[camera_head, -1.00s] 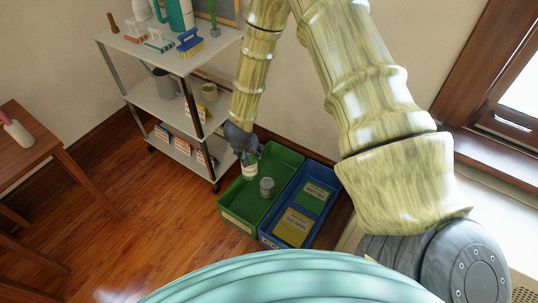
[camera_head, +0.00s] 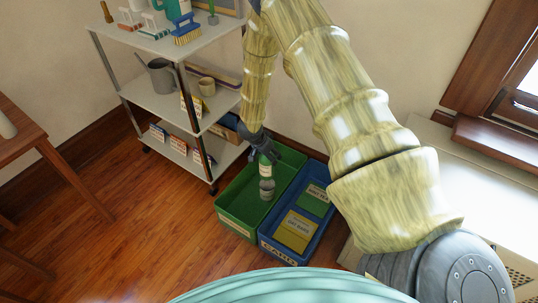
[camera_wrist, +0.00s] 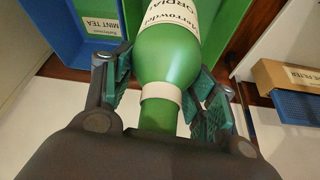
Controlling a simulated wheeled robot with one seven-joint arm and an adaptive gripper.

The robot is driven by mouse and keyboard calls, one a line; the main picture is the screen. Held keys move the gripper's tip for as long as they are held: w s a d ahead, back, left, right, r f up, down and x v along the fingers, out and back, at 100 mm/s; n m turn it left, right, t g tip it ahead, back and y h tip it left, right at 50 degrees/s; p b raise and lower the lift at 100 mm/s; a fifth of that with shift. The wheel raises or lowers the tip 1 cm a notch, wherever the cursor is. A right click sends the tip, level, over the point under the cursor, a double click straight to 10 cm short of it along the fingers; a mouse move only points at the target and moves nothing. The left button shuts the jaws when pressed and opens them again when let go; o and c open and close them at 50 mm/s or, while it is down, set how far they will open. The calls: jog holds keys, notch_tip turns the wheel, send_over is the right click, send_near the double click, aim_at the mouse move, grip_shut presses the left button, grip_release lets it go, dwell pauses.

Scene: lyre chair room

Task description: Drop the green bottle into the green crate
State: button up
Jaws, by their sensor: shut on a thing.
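The green bottle (camera_wrist: 168,55) with a cream label fills the middle of the wrist view, its neck running back between the fingers of my gripper (camera_wrist: 165,90). In the head view my gripper (camera_head: 266,148) is above the green crate and the bottle (camera_head: 265,166) hangs below it. My gripper is shut on the bottle. The green crate (camera_head: 237,226) stands on the floor, left of the blue crate. I cannot tell how high the bottle is above the crate floor.
The blue crate (camera_head: 281,255), marked CARD, holds a yellow box (camera_head: 295,230) and a green box (camera_head: 314,200). A white shelf unit (camera_head: 165,105) with cans, brushes and small boxes stands behind left. A wooden table (camera_head: 18,150) is at far left. The wooden floor between is clear.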

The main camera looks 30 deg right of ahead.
jog(key=shift+f+b, duration=2.35)
jog(key=shift+f, duration=0.2)
jog(key=o, duration=1.3)
jog(key=shift+c, duration=0.2)
jog(key=w+v, duration=0.1)
jog(key=v, duration=1.1)
jog(key=shift+s, duration=0.45)
